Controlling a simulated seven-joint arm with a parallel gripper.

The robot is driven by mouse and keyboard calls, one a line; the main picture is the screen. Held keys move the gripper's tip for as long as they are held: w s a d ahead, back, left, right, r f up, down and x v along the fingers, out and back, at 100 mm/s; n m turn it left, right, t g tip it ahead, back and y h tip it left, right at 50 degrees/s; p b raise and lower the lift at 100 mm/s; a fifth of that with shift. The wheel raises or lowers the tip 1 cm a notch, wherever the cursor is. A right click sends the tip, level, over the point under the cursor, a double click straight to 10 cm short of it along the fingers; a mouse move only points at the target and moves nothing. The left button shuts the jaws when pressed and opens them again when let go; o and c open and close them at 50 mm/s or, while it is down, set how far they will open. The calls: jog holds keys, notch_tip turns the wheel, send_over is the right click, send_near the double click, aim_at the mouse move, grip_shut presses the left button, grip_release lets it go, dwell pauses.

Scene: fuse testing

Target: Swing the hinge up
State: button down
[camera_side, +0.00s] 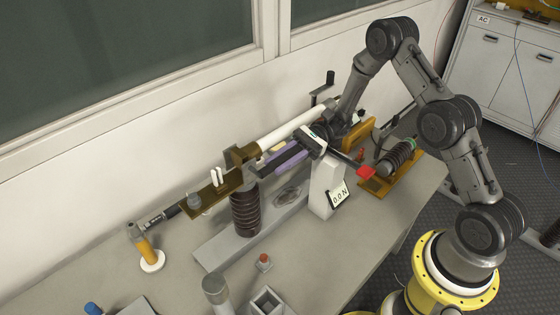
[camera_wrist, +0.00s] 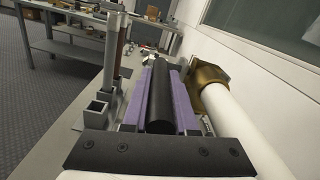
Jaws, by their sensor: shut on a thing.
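In the side view, a white tube (camera_side: 292,128) slants from a brass fitting (camera_side: 240,156) at its lower left toward the upper right. The fitting sits above a dark ribbed insulator (camera_side: 245,210). I cannot clearly tell which part is the hinge. My gripper (camera_side: 268,168) is beside and just below the tube, right of the fitting. In the wrist view, the purple fingers of my gripper (camera_wrist: 160,72) are shut on a black cylinder (camera_wrist: 160,105), which lies lengthwise between them. The white tube (camera_wrist: 235,115) and its brass end (camera_wrist: 208,82) are to the right.
A white post with a "0.0 N" display (camera_side: 339,194) stands close to my gripper. A brass plate (camera_side: 208,193) extends left. A red button (camera_side: 264,260) is in front.

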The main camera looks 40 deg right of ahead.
aim_at(263, 169)
jog(key=shift+r, duration=0.1)
notch_tip(263, 169, up, 2)
jog(key=h, duration=0.4)
jog(key=shift+a+r, duration=0.15)
jog(key=r+h, duration=0.1)
jog(key=h, duration=0.1)
jog(key=a+r+h, duration=0.1)
jog(key=h, duration=0.1)
jog(key=shift+a+h, duration=0.15)
jog(key=shift+h, duration=0.25)
jog(key=h, duration=0.1)
jog(key=a+r+h, duration=0.1)
jog(key=h, duration=0.1)
jog(key=a+h, duration=0.1)
jog(key=shift+r, duration=0.25)
jog(key=shift+a+r+h, duration=0.15)
jog(key=shift+a+h, duration=0.4)
jog(key=shift+h, duration=0.6)
jog(key=shift+a+r+h, duration=0.1)
jog(key=shift+a+h, duration=0.45)
jog(key=shift+h, duration=0.6)
jog(key=c, duration=0.7)
grip_release()
jog(key=shift+f, duration=0.1)
